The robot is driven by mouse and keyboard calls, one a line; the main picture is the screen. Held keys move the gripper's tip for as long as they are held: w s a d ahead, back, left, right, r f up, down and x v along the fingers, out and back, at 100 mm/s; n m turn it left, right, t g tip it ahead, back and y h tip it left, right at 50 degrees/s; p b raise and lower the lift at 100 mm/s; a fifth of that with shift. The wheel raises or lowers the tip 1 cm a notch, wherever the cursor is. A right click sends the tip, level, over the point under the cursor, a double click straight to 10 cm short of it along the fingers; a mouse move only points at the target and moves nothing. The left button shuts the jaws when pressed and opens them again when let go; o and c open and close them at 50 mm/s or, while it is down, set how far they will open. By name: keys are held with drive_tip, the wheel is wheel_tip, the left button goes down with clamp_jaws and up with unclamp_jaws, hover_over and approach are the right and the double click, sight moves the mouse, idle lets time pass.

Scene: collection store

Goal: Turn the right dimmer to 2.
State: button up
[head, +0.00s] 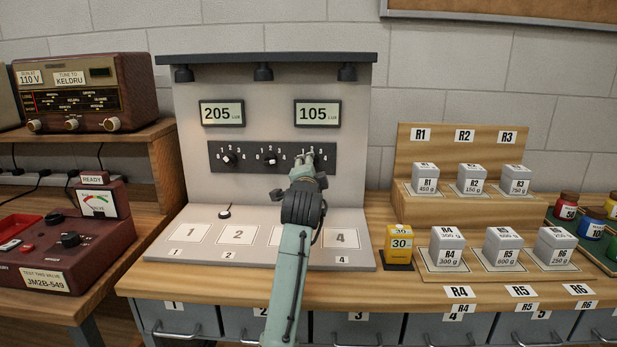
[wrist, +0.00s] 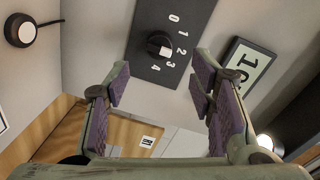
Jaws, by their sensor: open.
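The right dimmer is a round black knob (wrist: 159,45) on the black panel (wrist: 140,70), with a 0 to 4 scale around it. In the wrist view it lies beyond my fingertips, between them across the picture. A pale mark on it seems to face between 2 and 3, but I cannot tell exactly. My gripper (wrist: 160,88) is open and empty, its fingers apart and not seen touching the knob. In the head view my gripper (head: 315,162) is in front of the panel (head: 250,146) and mostly hides the right dimmer.
Two other knobs, left (head: 230,159) and middle (head: 270,158), sit on the same panel. Above are a 205 lux display (head: 222,113) and a 105 lux display (head: 318,113). Lamps (head: 263,73) hang from the top ledge. A small round black piece (head: 225,212) stands on the base.

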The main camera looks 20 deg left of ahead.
drive_tip(key=v, duration=0.5)
idle(0.3)
